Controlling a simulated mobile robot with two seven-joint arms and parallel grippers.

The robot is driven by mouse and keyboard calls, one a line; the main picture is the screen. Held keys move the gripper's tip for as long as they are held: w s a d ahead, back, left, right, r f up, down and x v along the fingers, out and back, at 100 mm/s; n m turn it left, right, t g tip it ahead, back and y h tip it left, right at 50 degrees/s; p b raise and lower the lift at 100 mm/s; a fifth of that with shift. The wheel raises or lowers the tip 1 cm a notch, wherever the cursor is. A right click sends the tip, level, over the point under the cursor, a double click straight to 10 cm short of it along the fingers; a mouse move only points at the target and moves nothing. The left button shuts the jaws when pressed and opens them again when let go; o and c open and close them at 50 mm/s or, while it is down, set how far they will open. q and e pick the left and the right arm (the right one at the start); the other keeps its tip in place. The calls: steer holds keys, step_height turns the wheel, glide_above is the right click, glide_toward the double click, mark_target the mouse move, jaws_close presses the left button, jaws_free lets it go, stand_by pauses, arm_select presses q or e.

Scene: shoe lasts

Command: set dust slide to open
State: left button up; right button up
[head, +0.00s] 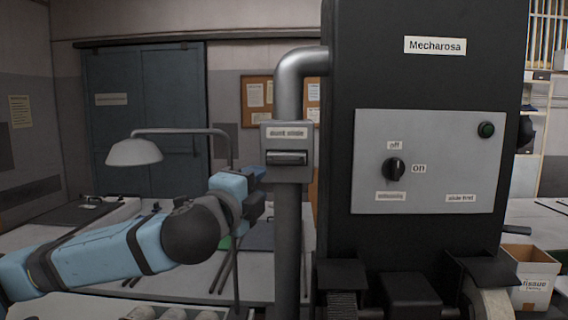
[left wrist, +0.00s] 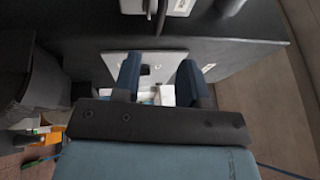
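The dust slide is a grey box (head: 287,136) with a blurred label, set on the grey pipe left of the black machine. Its dark slide handle (head: 287,158) sticks out at the front, below the label; I cannot tell its setting. My left gripper (head: 260,186) is just left of and below the box in the head view, and no contact with the handle is visible. In the left wrist view its two dark blue fingers (left wrist: 161,82) stand apart, with nothing clearly held between them. My right gripper is in neither view.
The black Mecharosa machine (head: 425,80) stands right of the pipe (head: 288,230). Its grey panel (head: 370,190) carries a black knob (head: 395,169) and a green button (head: 486,130). A workbench (head: 190,275) with a lamp (head: 134,152) lies behind my left arm.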

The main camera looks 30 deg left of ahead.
mark_target(283, 164)
arm_select(q)
steer(key=w+p, duration=0.1)
steer(key=w, duration=0.2)
steer(key=w+r+p, duration=0.1)
steer(key=w, duration=0.3)
steer(key=w+r, duration=0.1)
steer(key=w, duration=0.3)
steer(key=shift+a+p, duration=0.25)
steer(key=shift+p, duration=0.15)
steer(key=shift+w, duration=0.55)
